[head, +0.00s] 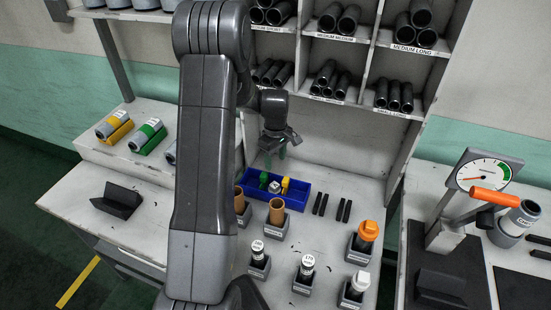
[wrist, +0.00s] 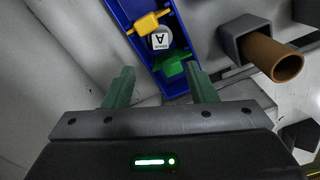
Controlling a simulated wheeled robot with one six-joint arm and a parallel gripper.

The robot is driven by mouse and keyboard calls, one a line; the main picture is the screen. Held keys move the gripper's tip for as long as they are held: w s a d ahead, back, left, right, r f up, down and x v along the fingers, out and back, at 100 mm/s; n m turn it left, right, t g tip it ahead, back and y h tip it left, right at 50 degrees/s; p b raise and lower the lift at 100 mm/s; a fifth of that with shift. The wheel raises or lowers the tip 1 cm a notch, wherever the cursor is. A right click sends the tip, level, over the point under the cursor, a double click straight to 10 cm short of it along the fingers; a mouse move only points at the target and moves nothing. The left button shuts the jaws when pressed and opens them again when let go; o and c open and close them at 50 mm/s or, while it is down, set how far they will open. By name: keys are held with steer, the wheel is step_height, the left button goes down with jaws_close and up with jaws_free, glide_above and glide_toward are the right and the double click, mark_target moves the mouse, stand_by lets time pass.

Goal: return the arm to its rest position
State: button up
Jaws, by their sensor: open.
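My arm (head: 205,160) rises across the middle of the head view and bends at the top. My gripper (head: 275,152) hangs above the back of the workbench, near the blue tray (head: 298,201). In the wrist view my gripper (wrist: 161,85) shows two green fingers spread apart with nothing between them. The blue tray also shows in the wrist view (wrist: 124,12), beyond the fingertips. It holds a yellow piece (wrist: 149,22), a white cap marked A (wrist: 159,39) and a green piece (wrist: 173,66). My arm hides part of the bench.
Shelves with black tubes (head: 340,18) stand at the back. Brown tubes (head: 277,211) in holders, an orange-capped piece (head: 368,230) and white-labelled pieces (head: 307,266) stand on the bench (head: 320,235). A gauge press (head: 485,175) is at right. Black strips (head: 343,211) lie beside the tray.

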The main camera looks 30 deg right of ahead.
mark_target(275, 185)
step_height(275, 185, down, 13)
steer(key=b, duration=0.7)
steer(key=shift+f+b, duration=0.2)
steer(key=shift+b, duration=0.1)
steer(key=shift+a+r, duration=0.1)
steer(key=shift+r, duration=0.2)
